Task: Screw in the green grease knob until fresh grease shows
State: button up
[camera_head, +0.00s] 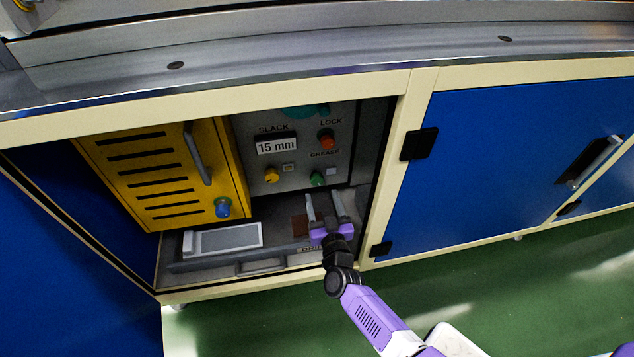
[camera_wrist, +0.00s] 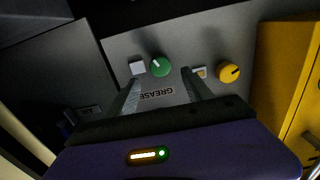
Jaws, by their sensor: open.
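The green grease knob (camera_head: 318,179) sits on the grey panel under the GREASE label, inside the open cabinet bay. It also shows in the wrist view (camera_wrist: 160,66), with a pale mark on its face. A small pale square window (camera_head: 331,171) is beside it; in the wrist view this window (camera_wrist: 137,68) looks whitish. My gripper (camera_head: 325,208) is open and empty, just below and in front of the knob. In the wrist view my gripper's fingers (camera_wrist: 162,92) point toward the panel, with the knob beyond them and roughly between their lines. They appear apart from the knob.
A yellow knob (camera_head: 271,175), a red LOCK knob (camera_head: 326,140) and a "15 mm" SLACK display (camera_head: 276,146) share the panel. A yellow vented cover (camera_head: 165,170) stands at left. A grey drawer (camera_head: 215,263) lies below. The blue door (camera_head: 500,150) bounds the right.

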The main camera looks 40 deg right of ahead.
aim_at(319, 182)
jog(key=b+x, duration=0.2)
jog(key=x, duration=0.3)
jog(key=shift+w+d+f, duration=0.1)
jog(key=shift+w+d+b, duration=0.35)
jog(key=shift+w+d, duration=0.05)
jog(key=shift+w, duration=0.2)
jog(key=shift+c, duration=0.5)
grip_shut()
jog(key=m, duration=0.4)
jog(key=m+b, duration=0.1)
jog(key=m, duration=0.3)
jog(key=shift+s+d+m, duration=0.1)
jog(key=shift+m, duration=0.2)
